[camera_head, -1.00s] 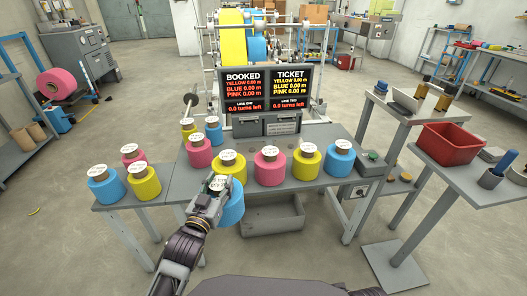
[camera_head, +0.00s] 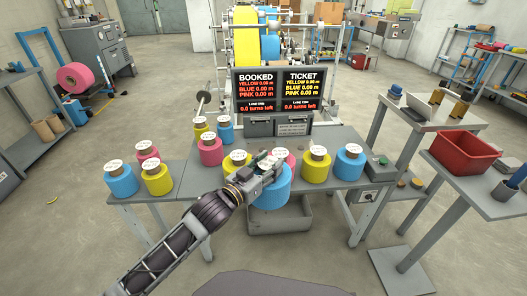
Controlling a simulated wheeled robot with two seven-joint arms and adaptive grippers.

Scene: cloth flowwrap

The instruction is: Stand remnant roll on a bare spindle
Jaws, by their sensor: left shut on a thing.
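My left gripper (camera_head: 274,163) is shut on a blue roll (camera_head: 270,195) with a pale core top, held upright in front of the main table's front edge. It partly covers a pink roll (camera_head: 290,156) behind it. On the table (camera_head: 185,183) stand a yellow roll (camera_head: 237,173), another yellow roll (camera_head: 315,172) and a blue roll (camera_head: 348,169). A pink roll (camera_head: 211,157), a small yellow roll (camera_head: 200,136) and a small blue roll (camera_head: 225,135) stand further back left. I cannot make out a bare spindle. My right gripper is out of view.
Pink (camera_head: 148,154), blue (camera_head: 121,184) and yellow (camera_head: 157,183) rolls stand on the left side table. A display board (camera_head: 276,90) stands behind the rolls. A red bin (camera_head: 465,153) is on the right table. A grey tray (camera_head: 280,218) sits below the main table.

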